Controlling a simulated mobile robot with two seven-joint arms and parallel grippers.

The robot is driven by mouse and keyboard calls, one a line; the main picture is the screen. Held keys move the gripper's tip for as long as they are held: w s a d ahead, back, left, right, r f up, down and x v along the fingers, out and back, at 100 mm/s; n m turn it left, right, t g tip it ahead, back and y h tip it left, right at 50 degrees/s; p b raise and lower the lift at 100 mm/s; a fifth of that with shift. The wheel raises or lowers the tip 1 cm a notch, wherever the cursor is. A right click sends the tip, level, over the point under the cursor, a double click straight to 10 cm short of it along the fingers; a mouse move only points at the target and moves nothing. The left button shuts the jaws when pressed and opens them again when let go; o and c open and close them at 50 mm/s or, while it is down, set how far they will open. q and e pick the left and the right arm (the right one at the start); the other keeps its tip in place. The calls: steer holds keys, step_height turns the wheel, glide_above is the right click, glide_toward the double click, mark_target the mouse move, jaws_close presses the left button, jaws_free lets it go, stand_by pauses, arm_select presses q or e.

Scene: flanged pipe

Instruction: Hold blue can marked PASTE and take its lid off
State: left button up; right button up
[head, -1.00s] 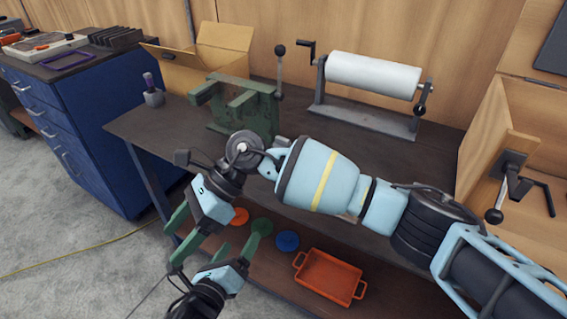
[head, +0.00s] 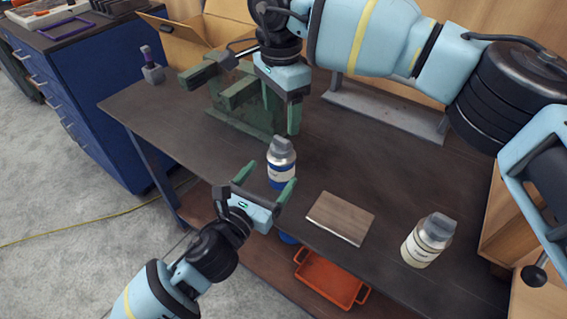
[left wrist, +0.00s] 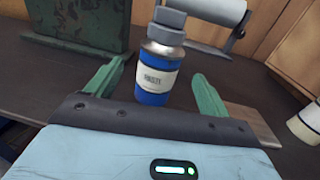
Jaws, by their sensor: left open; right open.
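The blue can marked PASTE (head: 281,174) stands upright near the front edge of the workbench (head: 340,165). Its grey lid (head: 281,147) is on top. In the left wrist view, the can (left wrist: 154,84) shows its white PASTE label and the lid (left wrist: 168,22).
A cream can (head: 424,248) with a grey lid and a flat wooden block (head: 340,219) are right of the blue can. A green fixture (head: 240,105) stands behind it. A cardboard box (head: 190,55) is at the back. An orange tray (head: 330,280) sits on the shelf below.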

mark_target(284, 157)
arm_select(q)
steer(key=shift+x, duration=3.85)
steer(key=shift+c, duration=0.2)
